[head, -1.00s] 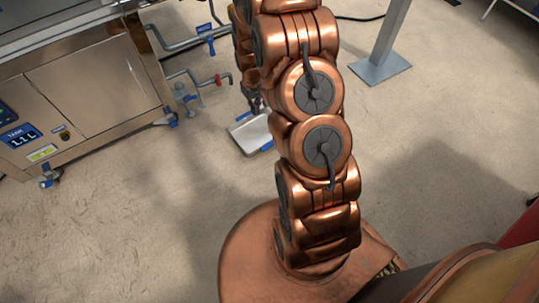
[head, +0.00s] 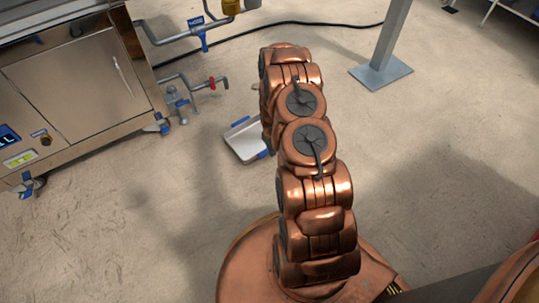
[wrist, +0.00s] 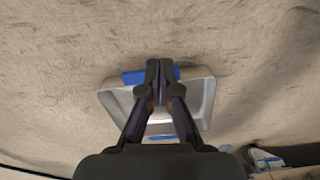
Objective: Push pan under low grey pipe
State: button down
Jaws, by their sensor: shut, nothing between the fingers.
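The pan (head: 243,144) is a shallow, light grey tray with blue strips on its ends. It lies on the floor left of my arm in the head view, its right side partly hidden by the arm. In the wrist view the pan (wrist: 202,100) lies below my gripper (wrist: 160,72), whose fingers are shut and empty. The fingertips overlap the blue strip at its far edge; I cannot tell whether they touch it. The low grey pipe (head: 180,77), with a red valve handle, juts from the machine, up and left of the pan.
The steel machine (head: 85,85) stands on wheels at the left. A higher pipe (head: 175,38) with a blue tag runs above the low one. A grey post (head: 385,55) on a floor plate and a black cable (head: 300,23) are behind. Floor around the pan is clear.

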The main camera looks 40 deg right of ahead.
notch_tip(320, 180, down, 10)
jog(key=b, duration=0.3)
jog(key=shift+r, duration=0.1)
jog(key=shift+w+d+b, duration=0.15)
jog(key=shift+w+b, duration=0.5)
jog(key=shift+w, duration=0.55)
jog(key=shift+w+d+r+b, duration=0.1)
jog(key=shift+w+b, duration=0.2)
jog(key=shift+w, duration=0.5)
